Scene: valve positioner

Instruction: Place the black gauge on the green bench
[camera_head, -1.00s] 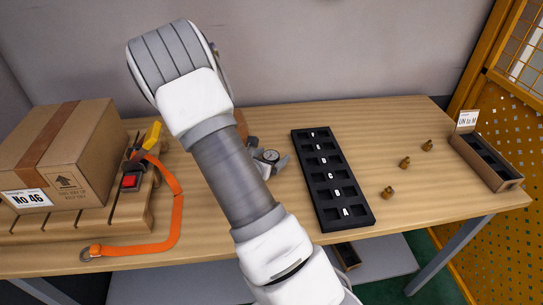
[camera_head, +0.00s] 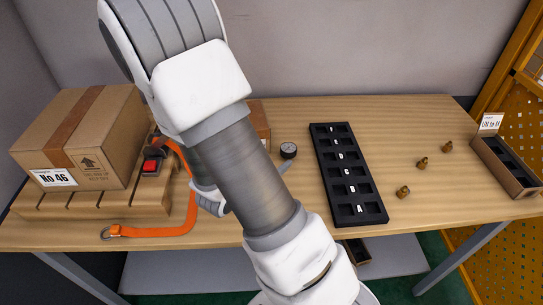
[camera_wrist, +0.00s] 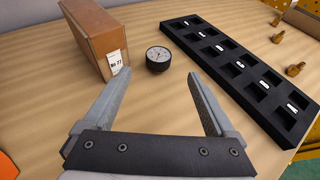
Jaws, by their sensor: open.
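The black gauge (camera_head: 288,150), round with a white dial, rests face up on the wooden-topped bench (camera_head: 430,140). In the wrist view the gauge (camera_wrist: 158,59) sits just beyond my fingertips, between a brown box and a black tray. My gripper (camera_wrist: 163,76) is open and empty, its two grey fingers pointing at the gauge without visible contact. In the head view my arm hides most of the gripper. The bench top looks like light wood; green shows only on the floor below.
A black lettered tray (camera_head: 345,175) lies right of the gauge. A brown box (camera_wrist: 95,38) stands close on its left. Several brass fittings (camera_head: 421,163) and a labelled box (camera_head: 508,168) are at the right. A large carton (camera_head: 80,135) and orange strap (camera_head: 150,232) are at the left.

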